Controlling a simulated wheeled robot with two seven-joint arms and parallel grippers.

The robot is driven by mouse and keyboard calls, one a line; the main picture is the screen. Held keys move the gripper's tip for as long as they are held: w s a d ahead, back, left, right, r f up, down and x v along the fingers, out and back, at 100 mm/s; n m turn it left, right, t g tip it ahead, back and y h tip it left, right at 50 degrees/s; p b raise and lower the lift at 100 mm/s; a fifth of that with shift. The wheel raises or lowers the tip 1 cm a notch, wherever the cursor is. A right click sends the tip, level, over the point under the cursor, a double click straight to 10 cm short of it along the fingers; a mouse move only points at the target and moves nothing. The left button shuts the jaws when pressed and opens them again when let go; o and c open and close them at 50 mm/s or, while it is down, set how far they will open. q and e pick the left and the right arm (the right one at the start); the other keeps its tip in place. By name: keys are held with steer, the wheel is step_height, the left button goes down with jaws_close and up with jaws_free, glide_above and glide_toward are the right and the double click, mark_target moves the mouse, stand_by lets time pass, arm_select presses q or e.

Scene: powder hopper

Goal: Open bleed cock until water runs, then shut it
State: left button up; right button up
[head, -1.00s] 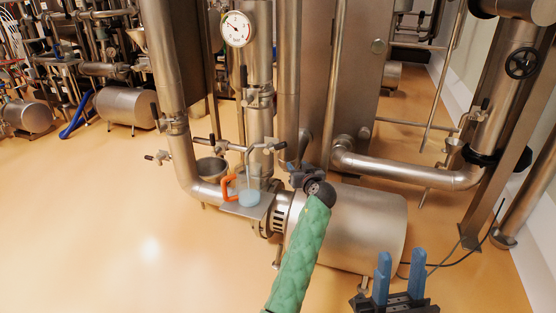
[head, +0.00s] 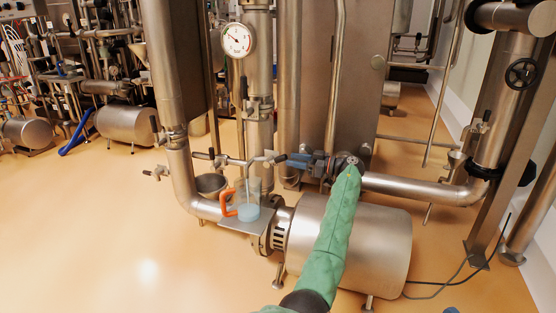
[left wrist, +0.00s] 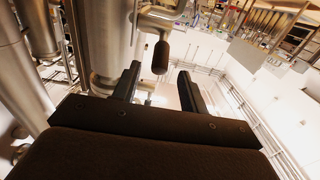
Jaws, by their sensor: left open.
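The bleed cock (head: 262,160) is a small steel valve on a thin horizontal pipe, with a dark lever grip (head: 280,158) pointing right. A clear jug (head: 249,206) with an orange handle and bluish contents stands below it. My left gripper (head: 298,160) reaches in from the right of the lever with its blue fingers toward it. In the left wrist view my left gripper (left wrist: 160,83) is open, and a dark rounded grip (left wrist: 161,58) shows between and beyond the fingertips, apparently untouched. Only a blue tip of my right gripper (head: 452,309) shows at the bottom edge.
A pressure gauge (head: 236,40) is on the upright pipe above. A steel funnel (head: 211,184) sits left of the jug. A large steel motor cylinder (head: 350,240) lies below my left arm.

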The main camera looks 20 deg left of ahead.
mark_target(277, 159)
arm_select(q)
steer(key=shift+w+a+b, duration=0.1)
steer(key=shift+a+b, duration=0.45)
steer(key=shift+a, duration=2.9)
jaws_close()
